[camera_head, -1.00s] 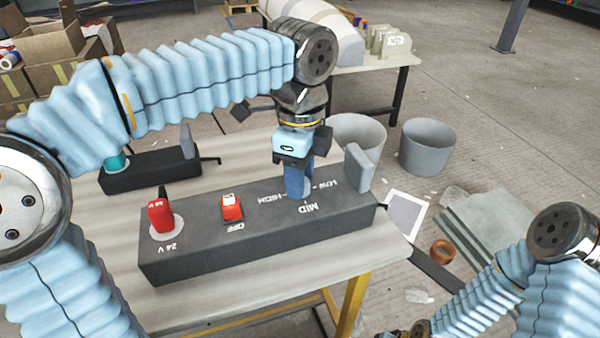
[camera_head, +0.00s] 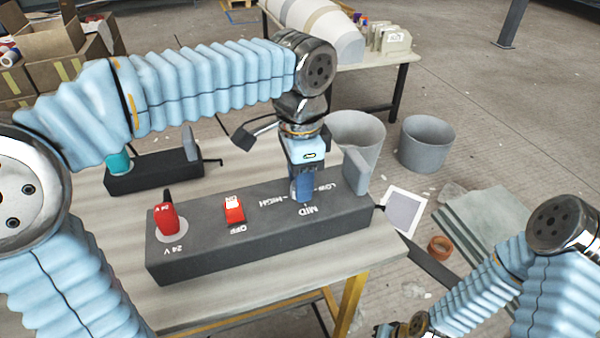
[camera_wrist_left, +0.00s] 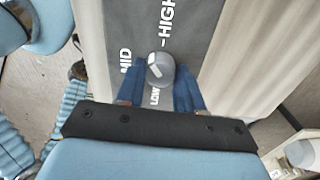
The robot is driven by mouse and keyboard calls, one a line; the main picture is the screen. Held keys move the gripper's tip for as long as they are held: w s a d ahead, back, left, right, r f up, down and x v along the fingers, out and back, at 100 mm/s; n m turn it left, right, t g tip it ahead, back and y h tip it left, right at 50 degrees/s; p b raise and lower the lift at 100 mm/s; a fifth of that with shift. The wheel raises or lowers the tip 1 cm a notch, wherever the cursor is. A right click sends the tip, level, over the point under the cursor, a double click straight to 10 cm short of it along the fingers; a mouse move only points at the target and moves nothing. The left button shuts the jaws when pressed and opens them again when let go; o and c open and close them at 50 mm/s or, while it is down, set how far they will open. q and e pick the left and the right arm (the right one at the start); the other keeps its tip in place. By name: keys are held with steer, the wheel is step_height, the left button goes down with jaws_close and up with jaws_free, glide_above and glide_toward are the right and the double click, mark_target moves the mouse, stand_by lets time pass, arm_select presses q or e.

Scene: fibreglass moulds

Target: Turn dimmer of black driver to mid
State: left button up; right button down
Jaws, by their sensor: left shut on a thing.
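The black driver (camera_head: 240,253) is a long dark box on the table, with its dimmer knob near the right end. The dimmer is a small round grey knob (camera_wrist_left: 160,66) with a white pointer mark, seen in the left wrist view among the labels LOW, MID and HIGH. In the head view the fingers hide the knob.
Another dark box (camera_head: 150,178) with a teal knob lies behind. The pale table (camera_head: 200,308) has bare surface around them. Buckets (camera_head: 428,145) stand beyond.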

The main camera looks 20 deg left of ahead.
arm_select(q)
steer(key=n, duration=0.5)
steer(key=shift+n, duration=0.3)
steer(key=n, duration=0.4)
steer(key=shift+n, duration=0.3)
steer(key=o, duration=1)
steer(key=shift+o, duration=0.2)
step_height(320, 180, up, 14)
steer(key=shift+f, duration=0.1)
